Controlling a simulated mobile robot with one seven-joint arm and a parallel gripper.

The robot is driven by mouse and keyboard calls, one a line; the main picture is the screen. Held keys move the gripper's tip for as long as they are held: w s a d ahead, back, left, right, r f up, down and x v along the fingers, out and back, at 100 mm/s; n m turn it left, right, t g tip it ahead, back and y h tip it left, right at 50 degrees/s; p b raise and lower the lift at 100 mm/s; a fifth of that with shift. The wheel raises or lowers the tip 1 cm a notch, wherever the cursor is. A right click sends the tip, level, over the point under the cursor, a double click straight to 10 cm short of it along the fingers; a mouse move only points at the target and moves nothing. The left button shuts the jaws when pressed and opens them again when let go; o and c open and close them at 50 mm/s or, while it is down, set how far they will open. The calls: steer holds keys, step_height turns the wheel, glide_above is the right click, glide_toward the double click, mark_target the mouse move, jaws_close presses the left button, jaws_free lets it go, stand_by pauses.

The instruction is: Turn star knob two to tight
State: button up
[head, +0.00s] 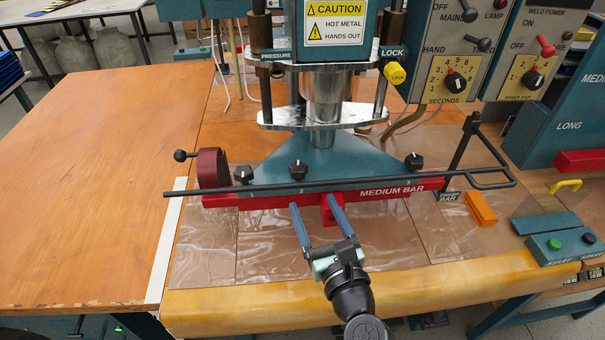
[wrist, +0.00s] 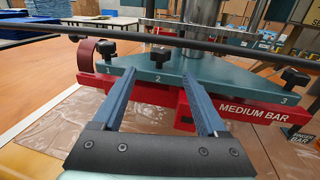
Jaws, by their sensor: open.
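Star knob two (head: 298,170) is a small black knob on the teal triangular plate, above the numeral 2. In the wrist view, star knob two (wrist: 160,56) shows between and just above my fingertips, upright on the plate. My gripper (head: 312,202) is open and empty, with its two blue fingers pointing at the press, in front of and below the knob. In the wrist view, my gripper (wrist: 158,74) has a wide gap between its fingers. Star knob one (head: 243,175) is to the left and star knob three (head: 413,162) to the right.
A long dark rod (head: 350,187) runs across in front of the plate. The red medium bar (head: 390,188) lies under the plate. A red curved part (head: 211,168) stands at the left. An orange block (head: 481,208) lies at the right. The wooden table is clear at left.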

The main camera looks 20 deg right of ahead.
mark_target(300, 176)
steer(key=w, duration=0.9)
steer(key=shift+w+d+b, duration=0.3)
steer(key=shift+d, duration=0.1)
jaws_close()
